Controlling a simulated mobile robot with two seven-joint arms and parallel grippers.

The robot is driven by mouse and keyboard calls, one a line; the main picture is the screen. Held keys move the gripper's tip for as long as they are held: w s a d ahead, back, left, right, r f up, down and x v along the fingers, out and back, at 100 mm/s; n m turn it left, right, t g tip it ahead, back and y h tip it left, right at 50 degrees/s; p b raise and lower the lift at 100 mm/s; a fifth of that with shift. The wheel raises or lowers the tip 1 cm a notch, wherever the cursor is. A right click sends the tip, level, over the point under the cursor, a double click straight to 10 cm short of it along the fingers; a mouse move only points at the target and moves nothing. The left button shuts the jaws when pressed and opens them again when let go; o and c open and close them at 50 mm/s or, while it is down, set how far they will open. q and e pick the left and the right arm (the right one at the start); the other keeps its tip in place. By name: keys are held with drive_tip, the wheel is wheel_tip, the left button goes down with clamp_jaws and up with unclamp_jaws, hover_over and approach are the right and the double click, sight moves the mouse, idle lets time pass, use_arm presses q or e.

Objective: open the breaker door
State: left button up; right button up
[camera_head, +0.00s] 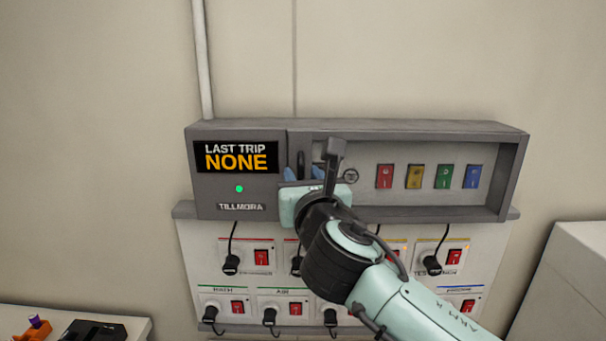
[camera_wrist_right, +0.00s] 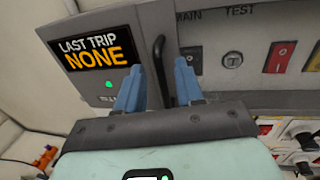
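The grey breaker box (camera_head: 238,131) is on the wall, with a grey-framed front (camera_head: 430,128) on its right part. Red, yellow, green and blue breakers show inside this frame; I cannot tell whether a clear pane covers them. A black upright handle (camera_wrist_right: 159,62) is at the frame's left side. My right gripper (camera_wrist_right: 158,86) is in front of it, with its blue fingers apart, one on each side of the handle. Contact with the handle cannot be made out. In the head view the right gripper (camera_head: 303,174) and wrist hide the frame's lower left. My left gripper is out of view.
A display reading "LAST TRIP NONE" (camera_head: 236,157) is left of the frame, above a green light. Below is a white panel (camera_head: 195,250) with red switches and black plugs with cords. A white block (camera_head: 570,270) stands at lower right.

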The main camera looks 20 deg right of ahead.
drive_tip(key=shift+w, duration=0.1)
clamp_jaws()
idle(1.4)
